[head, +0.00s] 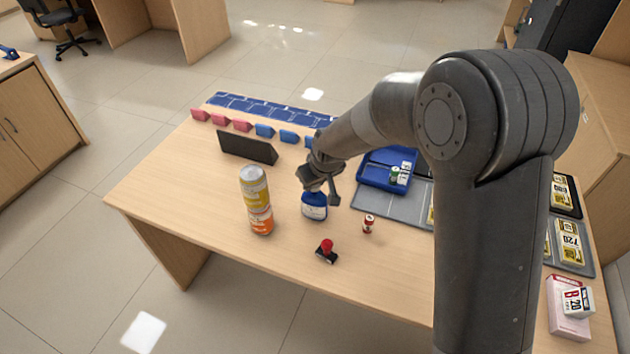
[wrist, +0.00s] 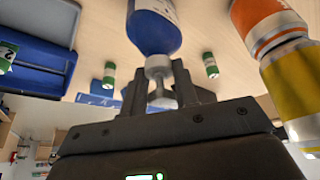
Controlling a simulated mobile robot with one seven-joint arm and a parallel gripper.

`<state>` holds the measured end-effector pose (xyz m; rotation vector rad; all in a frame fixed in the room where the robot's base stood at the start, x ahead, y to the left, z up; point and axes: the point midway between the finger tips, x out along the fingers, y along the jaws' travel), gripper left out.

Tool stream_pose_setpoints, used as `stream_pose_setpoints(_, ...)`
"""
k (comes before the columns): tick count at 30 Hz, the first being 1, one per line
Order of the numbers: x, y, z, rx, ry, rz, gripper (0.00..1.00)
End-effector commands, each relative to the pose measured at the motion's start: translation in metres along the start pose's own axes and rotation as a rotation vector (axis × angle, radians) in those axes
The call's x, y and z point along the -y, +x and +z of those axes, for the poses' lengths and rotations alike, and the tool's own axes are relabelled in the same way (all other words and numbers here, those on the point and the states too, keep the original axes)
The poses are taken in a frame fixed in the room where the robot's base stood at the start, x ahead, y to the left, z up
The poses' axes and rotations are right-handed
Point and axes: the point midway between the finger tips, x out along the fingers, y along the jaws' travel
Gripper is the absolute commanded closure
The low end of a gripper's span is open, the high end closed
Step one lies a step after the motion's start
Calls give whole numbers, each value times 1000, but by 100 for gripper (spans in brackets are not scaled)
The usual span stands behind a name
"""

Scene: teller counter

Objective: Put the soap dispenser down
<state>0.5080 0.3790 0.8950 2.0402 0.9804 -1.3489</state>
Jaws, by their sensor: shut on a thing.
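The soap dispenser (head: 314,207) is a blue bottle with a white label, at the middle of the counter in the head view. My gripper (head: 320,190) is shut on it from above, at its top. In the wrist view, the blue bottle (wrist: 153,28) and its white pump neck show between the fingers (wrist: 160,97). The bottle looks about upright. I cannot tell whether its base touches the counter or hangs just above it. My gripper hides the top of the dispenser in the head view.
Stacked yellow and orange cans (head: 256,200) stand left of the dispenser. A red-handled stamp (head: 326,250) is in front, and a small red-and-white roll (head: 368,224) is to the right. A blue tray (head: 375,180) lies behind right, a dark sign (head: 247,148) behind left. The counter's front left (head: 190,215) is clear.

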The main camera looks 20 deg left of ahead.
Motion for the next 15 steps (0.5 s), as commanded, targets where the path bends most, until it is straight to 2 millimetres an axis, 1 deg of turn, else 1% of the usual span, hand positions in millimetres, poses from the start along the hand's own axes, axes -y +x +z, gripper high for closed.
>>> stream_pose_setpoints(1, 0, 1, 1, 1, 0, 0, 71)
stream_pose_setpoints(6, 0, 1, 0, 1, 0, 0, 57)
stream_pose_setpoints(9, 0, 0, 0, 1, 0, 0, 51)
stream_pose_setpoints(15, 0, 0, 0, 1, 0, 0, 51)
